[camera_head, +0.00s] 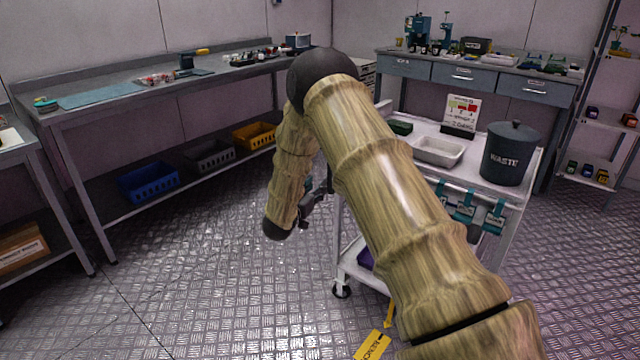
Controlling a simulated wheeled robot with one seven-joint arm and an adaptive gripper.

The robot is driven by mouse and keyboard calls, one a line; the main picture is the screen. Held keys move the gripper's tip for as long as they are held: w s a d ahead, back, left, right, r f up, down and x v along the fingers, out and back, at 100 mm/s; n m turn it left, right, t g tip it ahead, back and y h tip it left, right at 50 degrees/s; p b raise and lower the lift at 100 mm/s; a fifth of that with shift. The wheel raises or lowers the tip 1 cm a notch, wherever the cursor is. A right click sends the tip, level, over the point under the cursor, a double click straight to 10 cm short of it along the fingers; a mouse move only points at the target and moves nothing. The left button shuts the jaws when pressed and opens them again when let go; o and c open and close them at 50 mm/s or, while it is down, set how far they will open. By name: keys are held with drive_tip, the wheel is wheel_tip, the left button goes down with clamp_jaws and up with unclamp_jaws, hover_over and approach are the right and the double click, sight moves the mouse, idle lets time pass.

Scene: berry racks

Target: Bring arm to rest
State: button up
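My arm (385,180) reaches up from the lower right of the head view, bends at a dark elbow, and its forearm hangs down. My gripper (318,200) shows only in part as a dark shape at the right of the hanging forearm, close to the left side of the white cart (480,175). Its fingertips are too small and dark to tell open from shut. I cannot tell whether it touches the cart. I see nothing clearly held in it.
A long workbench (150,98) stands at left, with blue (148,184), grey and orange bins below. A drawer bench (463,75) stands behind. The metal floor (200,280) at lower left is clear.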

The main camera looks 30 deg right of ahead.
drive_tip(key=shift+s+a, duration=0.2)
drive_tip(key=shift+a, duration=0.05)
idle(0.4)
drive_tip(key=s+a+f+n+y, duration=0.3)
drive_tip(key=s+a+f, duration=0.25)
drive_tip(key=f, duration=0.35)
drive_tip(key=s+a+f+n+y, duration=0.2)
drive_tip(key=s+a+f+y, duration=0.25)
drive_tip(key=s+f, duration=0.3)
drive_tip(key=s+a+f+n+y, duration=0.3)
drive_tip(key=s+a+f, duration=0.3)
drive_tip(key=f, duration=0.3)
drive_tip(key=s+a+f+n+g+y, duration=0.1)
drive_tip(key=s+a+f+g, duration=0.15)
drive_tip(key=s, duration=0.35)
drive_tip(key=s+a+f+g+y, duration=0.1)
drive_tip(key=s+a+f, duration=0.25)
drive_tip(key=s, duration=0.25)
drive_tip(key=s+a+f+n+g+y, duration=0.1)
drive_tip(key=s+a+g+y, duration=0.15)
drive_tip(key=s, duration=0.95)
drive_tip(key=s+a+f+n+g+y, duration=0.1)
drive_tip(key=s+a+g, duration=0.25)
drive_tip(key=s, duration=0.85)
wheel_tip(320, 180, up, 19)
drive_tip(key=p, duration=1.8)
drive_tip(key=shift+s+a+n, duration=0.15)
drive_tip(key=shift+s+n, duration=0.15)
drive_tip(key=shift+s, duration=0.15)
